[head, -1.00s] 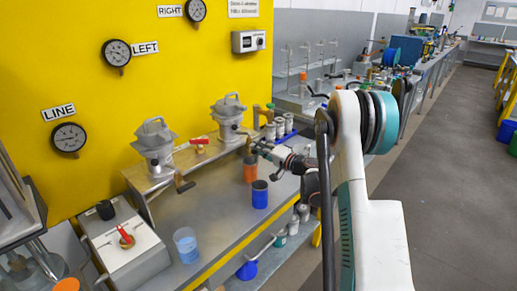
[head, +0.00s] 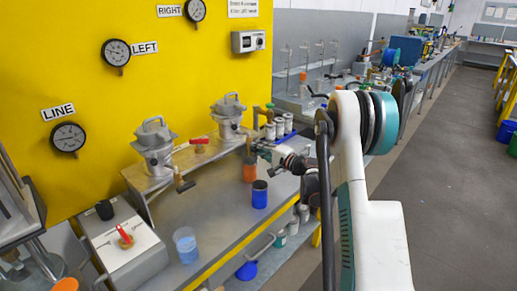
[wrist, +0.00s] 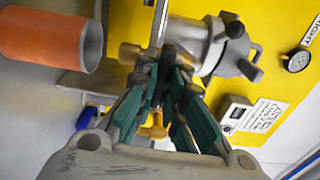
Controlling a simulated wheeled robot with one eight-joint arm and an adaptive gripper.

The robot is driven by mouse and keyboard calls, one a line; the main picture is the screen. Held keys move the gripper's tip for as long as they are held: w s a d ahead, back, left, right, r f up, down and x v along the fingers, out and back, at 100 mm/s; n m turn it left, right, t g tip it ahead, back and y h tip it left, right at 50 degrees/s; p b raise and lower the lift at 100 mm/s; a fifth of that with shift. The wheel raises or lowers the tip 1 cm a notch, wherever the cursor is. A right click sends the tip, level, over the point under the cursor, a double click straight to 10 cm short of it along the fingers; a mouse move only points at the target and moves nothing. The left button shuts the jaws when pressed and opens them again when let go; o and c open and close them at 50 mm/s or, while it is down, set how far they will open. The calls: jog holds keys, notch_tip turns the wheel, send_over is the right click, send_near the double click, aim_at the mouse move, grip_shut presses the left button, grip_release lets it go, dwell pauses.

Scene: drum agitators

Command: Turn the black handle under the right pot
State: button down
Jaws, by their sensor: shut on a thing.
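The right pot (head: 229,112) is a grey metal vessel with a clamped lid on the shelf by the yellow wall. It also shows in the wrist view (wrist: 195,42), turned on its side. A brass valve part (wrist: 130,52) sits under it, beside my fingertips. My gripper (wrist: 168,62) has its teal-padded fingers closed together at this valve, shut on the black handle, which the fingers almost wholly hide. In the head view my gripper (head: 256,148) is just below and right of the right pot. The left pot (head: 154,145) has its own black handle (head: 183,183).
An orange cup (head: 250,171) stands close under my gripper, with a blue cup (head: 260,194) in front of it. Several jars (head: 280,127) stand right of the right pot. A clear beaker of blue liquid (head: 186,245) is near the bench's front edge.

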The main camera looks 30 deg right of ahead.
jog(key=c, duration=1.7)
grip_release()
jog(key=shift+o, duration=0.2)
jog(key=shift+d, duration=0.1)
jog(key=v, duration=1.2)
